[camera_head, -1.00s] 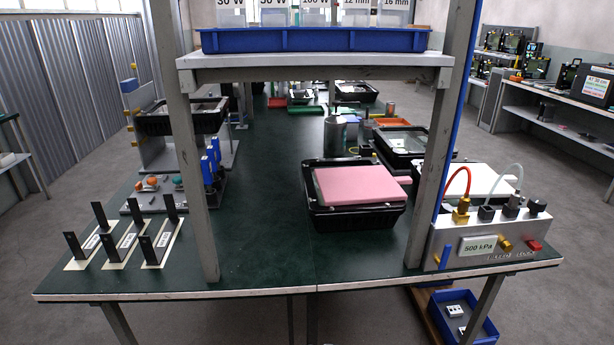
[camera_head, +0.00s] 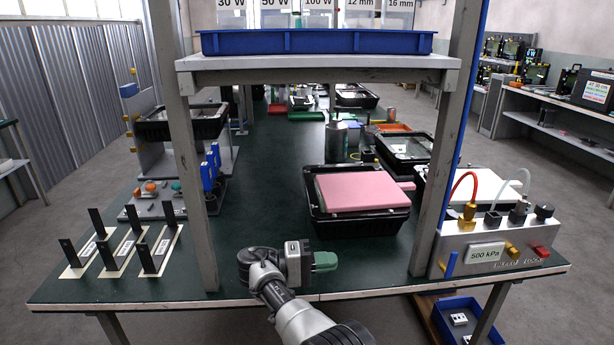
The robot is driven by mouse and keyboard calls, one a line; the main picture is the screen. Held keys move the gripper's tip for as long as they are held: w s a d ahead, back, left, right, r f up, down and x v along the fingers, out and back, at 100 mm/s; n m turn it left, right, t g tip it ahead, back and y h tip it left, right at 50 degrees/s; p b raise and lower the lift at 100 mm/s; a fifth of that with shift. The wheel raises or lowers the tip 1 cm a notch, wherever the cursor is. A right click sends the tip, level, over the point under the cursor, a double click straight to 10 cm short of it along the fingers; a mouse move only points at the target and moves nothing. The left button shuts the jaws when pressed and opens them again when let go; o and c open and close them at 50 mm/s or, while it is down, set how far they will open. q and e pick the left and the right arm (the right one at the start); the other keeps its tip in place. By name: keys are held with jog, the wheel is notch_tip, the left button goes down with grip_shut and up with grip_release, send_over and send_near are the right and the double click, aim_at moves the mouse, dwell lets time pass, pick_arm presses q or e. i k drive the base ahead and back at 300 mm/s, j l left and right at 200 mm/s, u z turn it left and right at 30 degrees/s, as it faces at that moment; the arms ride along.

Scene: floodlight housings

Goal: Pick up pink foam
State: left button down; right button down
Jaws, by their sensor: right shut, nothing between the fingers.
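The pink foam (camera_head: 358,190) is a flat slab lying on top of a black floodlight housing (camera_head: 360,226) on the green bench, right of the middle. My right gripper (camera_head: 326,261) has a green tip and is over the front edge of the bench, in front of and a little left of the housing. It is shut, holds nothing and is apart from the foam. My left gripper is not in view.
Grey frame posts (camera_head: 437,170) stand on both sides, with a shelf (camera_head: 320,62) bearing a blue bin (camera_head: 318,42) above. A 500 kPa pressure box (camera_head: 490,250) stands at the right. Black upright clips (camera_head: 109,255) stand at the left.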

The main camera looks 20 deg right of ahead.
aim_at(340, 193)
jog(key=i, duration=1.15)
